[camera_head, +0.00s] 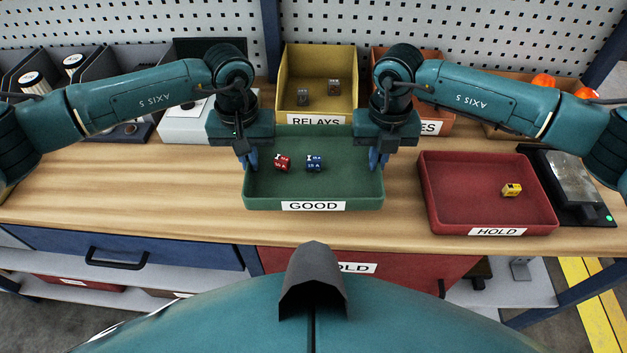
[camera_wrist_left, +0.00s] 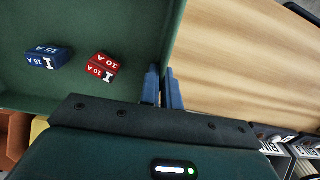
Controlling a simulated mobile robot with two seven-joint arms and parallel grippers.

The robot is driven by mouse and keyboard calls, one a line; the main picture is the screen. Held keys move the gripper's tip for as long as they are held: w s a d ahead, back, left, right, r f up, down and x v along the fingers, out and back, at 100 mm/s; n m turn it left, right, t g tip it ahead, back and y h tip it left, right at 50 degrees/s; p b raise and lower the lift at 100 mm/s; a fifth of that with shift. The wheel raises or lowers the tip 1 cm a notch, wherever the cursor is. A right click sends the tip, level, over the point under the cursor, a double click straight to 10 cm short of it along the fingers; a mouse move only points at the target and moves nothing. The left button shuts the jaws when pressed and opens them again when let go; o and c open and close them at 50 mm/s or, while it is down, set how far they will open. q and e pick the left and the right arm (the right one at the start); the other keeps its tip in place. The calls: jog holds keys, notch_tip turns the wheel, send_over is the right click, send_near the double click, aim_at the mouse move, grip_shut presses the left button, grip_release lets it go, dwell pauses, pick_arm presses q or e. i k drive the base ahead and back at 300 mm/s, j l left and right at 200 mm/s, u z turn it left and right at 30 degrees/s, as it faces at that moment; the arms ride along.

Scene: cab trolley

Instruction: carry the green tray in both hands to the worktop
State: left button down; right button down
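The green tray (camera_head: 335,186), labelled GOOD, is level at the middle of the wooden worktop (camera_head: 150,185); I cannot tell whether it rests on it or hangs just above. A red block (camera_head: 282,163) and a blue block (camera_head: 314,163) lie in it. My left gripper (camera_head: 249,162) is at the tray's left wall, and my right gripper (camera_head: 379,161) is at its right wall. In the left wrist view, the blue fingers (camera_wrist_left: 163,88) stand close on either side of the tray wall, shut on it. The right fingers look likewise, partly hidden.
A red HOLD tray (camera_head: 440,215) with a yellow block (camera_head: 511,190) stands close to the right. A yellow RELAYS bin (camera_head: 318,58) and an orange bin (camera_head: 432,72) stand behind, with a white box (camera_head: 185,122) at back left. The worktop's left front is clear.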

aim_at(138, 182)
jog(key=j+z, duration=0.1)
jog(key=j, duration=2)
